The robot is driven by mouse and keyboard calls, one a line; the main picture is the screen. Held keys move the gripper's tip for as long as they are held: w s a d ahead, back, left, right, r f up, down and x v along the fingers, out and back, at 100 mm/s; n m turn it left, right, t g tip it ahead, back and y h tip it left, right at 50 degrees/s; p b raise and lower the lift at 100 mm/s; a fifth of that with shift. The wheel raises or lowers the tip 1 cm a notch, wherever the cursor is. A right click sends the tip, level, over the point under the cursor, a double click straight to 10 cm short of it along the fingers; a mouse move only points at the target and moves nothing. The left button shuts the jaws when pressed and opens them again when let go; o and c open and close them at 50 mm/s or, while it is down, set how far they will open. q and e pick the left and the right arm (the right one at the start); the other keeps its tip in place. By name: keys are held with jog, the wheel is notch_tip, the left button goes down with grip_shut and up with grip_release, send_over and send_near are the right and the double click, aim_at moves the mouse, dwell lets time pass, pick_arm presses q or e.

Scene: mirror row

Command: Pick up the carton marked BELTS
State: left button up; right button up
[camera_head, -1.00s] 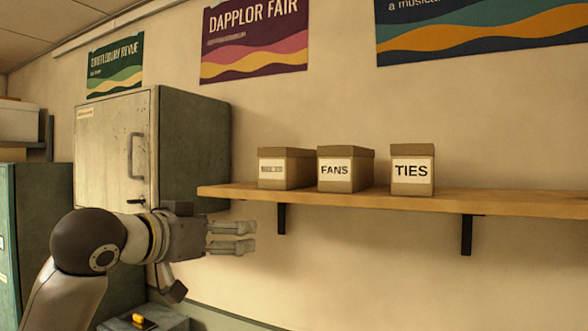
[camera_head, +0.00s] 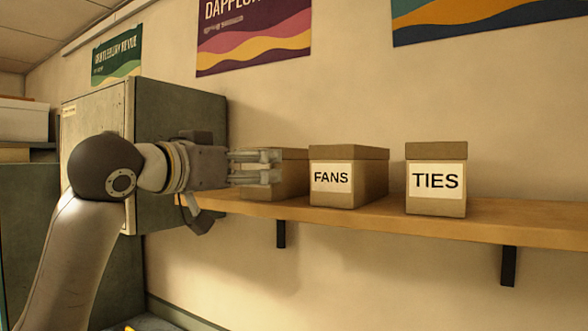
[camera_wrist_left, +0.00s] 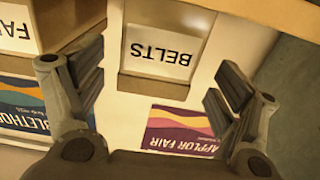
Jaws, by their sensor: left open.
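The carton marked BELTS (camera_wrist_left: 152,84) is brown cardboard with a white label; the left wrist view shows it upside down, between my fingers and beyond them. In the head view it is the leftmost carton (camera_head: 291,179) on the shelf, with its label hidden behind my left gripper (camera_head: 274,167). That gripper is open and empty at shelf height, in front of the carton. Its two fingers also show in the left wrist view (camera_wrist_left: 156,72), one on each side of the label. I cannot tell how near they are. My right gripper is not in view.
The wooden shelf (camera_head: 520,222) also holds the FANS carton (camera_head: 365,180), close to the right of BELTS, and the TIES carton (camera_head: 436,206) farther right. A grey metal cabinet (camera_head: 180,120) stands left of the shelf. The shelf's right part is clear.

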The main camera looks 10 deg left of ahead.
aim_at(295, 166)
pick_arm(q)
jog(key=shift+w+d+r+p, duration=0.2)
jog(key=shift+w+p, duration=0.1)
jog(key=shift+w, duration=0.1)
jog(key=shift+w+d+r+p, duration=0.1)
jog(key=shift+w+d+p, duration=0.15)
jog(key=shift+w, duration=0.15)
jog(key=shift+w+d+f, duration=0.1)
jog(key=shift+w, duration=0.2)
jog(key=p+x, duration=0.3)
jog(key=shift+w+d+r+p, duration=0.2)
jog(key=shift+w+r+p, duration=0.1)
jog(key=shift+w, duration=0.05)
jog(key=shift+w+d, duration=0.15)
jog(key=shift+w, duration=0.2)
jog(key=shift+w+d+f+p, duration=0.15)
jog(key=shift+w+f+p, duration=0.05)
jog(key=shift+w+p, duration=0.1)
jog(key=c, duration=1.1)
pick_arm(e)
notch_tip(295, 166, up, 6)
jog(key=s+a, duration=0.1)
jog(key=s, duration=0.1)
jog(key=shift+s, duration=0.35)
